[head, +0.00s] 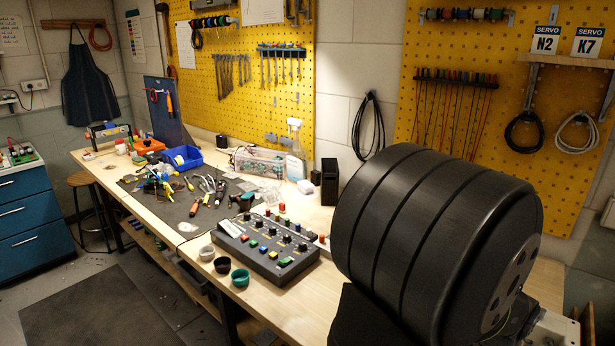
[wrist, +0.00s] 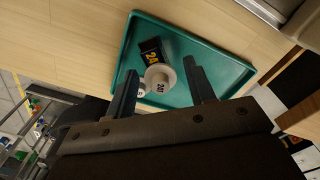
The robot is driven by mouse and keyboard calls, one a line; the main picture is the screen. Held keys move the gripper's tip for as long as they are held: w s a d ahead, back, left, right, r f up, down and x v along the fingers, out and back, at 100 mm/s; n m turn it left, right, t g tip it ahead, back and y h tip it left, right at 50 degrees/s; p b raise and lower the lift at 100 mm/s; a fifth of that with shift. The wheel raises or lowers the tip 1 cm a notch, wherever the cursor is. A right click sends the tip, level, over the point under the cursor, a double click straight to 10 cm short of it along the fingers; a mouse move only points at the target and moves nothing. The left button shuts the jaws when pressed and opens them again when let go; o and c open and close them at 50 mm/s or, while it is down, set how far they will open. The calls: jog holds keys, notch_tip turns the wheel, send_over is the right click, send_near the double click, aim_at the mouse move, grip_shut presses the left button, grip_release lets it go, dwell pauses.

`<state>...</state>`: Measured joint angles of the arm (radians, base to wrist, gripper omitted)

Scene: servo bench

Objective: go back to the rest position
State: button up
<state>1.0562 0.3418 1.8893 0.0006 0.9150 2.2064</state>
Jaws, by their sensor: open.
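My gripper (wrist: 160,68) shows in the wrist view with its two dark fingers apart and nothing clamped between them. Beyond the fingers is a teal tray (wrist: 215,55) on the pale wooden bench. In the tray are a small black box (wrist: 151,46) with yellow figures and a cream round piece (wrist: 159,78) with dark figures. The round piece appears between the fingers in the picture, but I cannot tell how far below them it is. My gripper is not visible in the head view.
In the head view, a grey control box (head: 266,248) with coloured buttons stands on the bench, with several small cups (head: 240,277) at its front. A dark mat (head: 178,208) holds scattered tools.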

notch_tip(320, 180, up, 12)
notch_tip(320, 180, down, 12)
jog(key=shift+f, duration=0.2)
notch_tip(320, 180, up, 5)
jog(key=shift+d+f, duration=0.1)
jog(key=shift+f, duration=0.1)
jog(key=s+r, duration=0.7)
jog(key=s, duration=0.5)
jog(key=w+f+n, duration=0.2)
jog(key=w+n, duration=1)
jog(key=w, duration=0.7)
jog(key=w+a+f+n, duration=0.2)
jog(key=w+a+n, duration=0.4)
jog(key=w, duration=0.3)
jog(key=w+a+f+n, duration=0.1)
jog(key=w+a+n, duration=0.5)
jog(key=w, duration=0.3)
jog(key=shift+w+f, duration=0.2)
jog(key=shift+f, duration=0.15)
